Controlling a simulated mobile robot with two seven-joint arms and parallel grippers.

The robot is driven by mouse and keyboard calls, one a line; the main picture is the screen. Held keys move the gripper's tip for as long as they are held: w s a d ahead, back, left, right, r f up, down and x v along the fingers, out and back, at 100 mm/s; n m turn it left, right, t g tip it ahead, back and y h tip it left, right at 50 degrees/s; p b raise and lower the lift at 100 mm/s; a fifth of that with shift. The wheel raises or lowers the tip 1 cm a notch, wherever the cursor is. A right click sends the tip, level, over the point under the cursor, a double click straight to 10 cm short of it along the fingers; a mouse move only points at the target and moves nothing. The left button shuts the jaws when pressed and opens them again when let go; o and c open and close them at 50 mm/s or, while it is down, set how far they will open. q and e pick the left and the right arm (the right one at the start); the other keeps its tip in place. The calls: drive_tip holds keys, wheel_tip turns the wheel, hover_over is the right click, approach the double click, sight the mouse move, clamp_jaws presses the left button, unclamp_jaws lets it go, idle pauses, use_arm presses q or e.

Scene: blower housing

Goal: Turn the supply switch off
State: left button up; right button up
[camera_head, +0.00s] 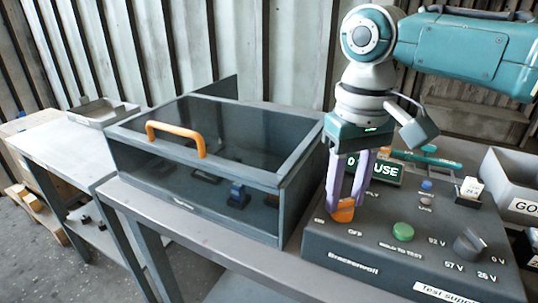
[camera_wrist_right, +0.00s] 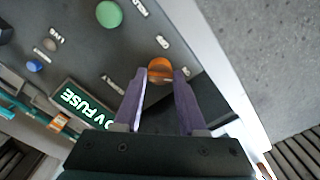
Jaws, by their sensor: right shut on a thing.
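The supply switch is an orange knob (camera_head: 343,211) at the left end of the dark grey test supply box (camera_head: 345,250). My right gripper (camera_head: 347,200) points down onto it, with its two purple fingers around the knob. In the right wrist view, the orange knob (camera_wrist_right: 160,72) shows between the fingertips (camera_wrist_right: 160,76) of the shut gripper. A label that seems to read OFF lies just in front of the knob. The display (camera_head: 385,170) behind my fingers is lit and partly hidden; the wrist view shows "V FUSE" on it. My left gripper is not in view.
A green button (camera_head: 403,231), a grey dial (camera_head: 469,243) and a blue button (camera_head: 427,184) sit on the box. A glass-lidded case (camera_head: 225,135) with an orange handle (camera_head: 175,134) stands at left. A grey bin (camera_head: 515,180) is at right.

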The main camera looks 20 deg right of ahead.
clamp_jaws()
drive_tip(key=n+p, duration=0.2)
drive_tip(key=n, duration=0.1)
drive_tip(key=shift+r+p, duration=0.2)
drive_tip(key=shift+p, duration=0.2)
drive_tip(key=n+p, duration=0.1)
drive_tip(key=n, duration=0.2)
drive_tip(key=shift+f+n+p, duration=0.1)
drive_tip(key=shift+n+p, duration=0.25)
drive_tip(key=shift+n, duration=0.05)
drive_tip(key=n+p, duration=0.1)
drive_tip(key=n, duration=1)
drive_tip(key=shift+n, duration=0.3)
